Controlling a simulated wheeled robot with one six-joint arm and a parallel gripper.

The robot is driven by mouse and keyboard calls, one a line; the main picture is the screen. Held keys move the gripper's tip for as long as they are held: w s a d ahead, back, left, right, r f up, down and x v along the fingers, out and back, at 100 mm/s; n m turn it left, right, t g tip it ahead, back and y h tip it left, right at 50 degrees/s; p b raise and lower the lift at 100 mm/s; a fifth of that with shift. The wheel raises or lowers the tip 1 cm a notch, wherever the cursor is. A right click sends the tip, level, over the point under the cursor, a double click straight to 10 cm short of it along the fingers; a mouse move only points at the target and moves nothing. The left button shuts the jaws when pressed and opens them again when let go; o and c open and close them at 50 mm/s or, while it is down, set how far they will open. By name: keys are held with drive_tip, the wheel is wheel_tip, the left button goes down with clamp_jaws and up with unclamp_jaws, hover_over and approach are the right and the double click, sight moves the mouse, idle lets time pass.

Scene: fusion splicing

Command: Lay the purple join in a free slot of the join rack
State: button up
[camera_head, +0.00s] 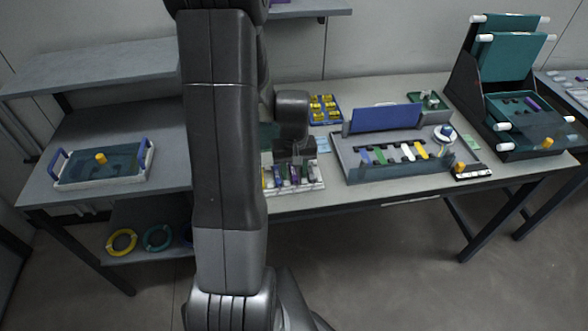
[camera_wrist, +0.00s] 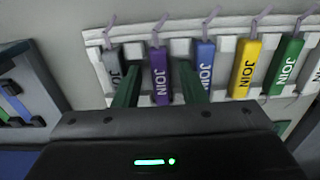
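The purple join (camera_wrist: 160,76) lies in the white join rack (camera_wrist: 92,38), in line with its neighbours, between a grey join (camera_wrist: 113,67) and a blue join (camera_wrist: 205,68). My gripper (camera_wrist: 158,85) has its two green fingers apart, one on each side of the purple join, with a visible gap to it. I cannot tell how deep the join sits. A yellow join (camera_wrist: 245,68) and a green join (camera_wrist: 284,67) lie further right, with another pale one at the edge. In the head view the join rack (camera_head: 312,186) is below my gripper (camera_head: 294,160), partly hidden by my arm.
A grey device with a blue lid (camera_head: 385,118) and coloured strips stands just right of the rack. A tray of yellow pieces (camera_head: 323,108) is behind. A white-rimmed bin (camera_head: 100,182) stands left, and a teal-panelled stand (camera_head: 510,60) far right.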

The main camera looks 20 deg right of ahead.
sight(294, 173)
wheel_tip(294, 173, up, 12)
drive_tip(key=shift+r+p, duration=0.2)
drive_tip(key=shift+p, duration=0.2)
idle(0.3)
drive_tip(key=shift+f, duration=0.1)
wheel_tip(294, 173, down, 12)
drive_tip(key=shift+r, duration=0.95)
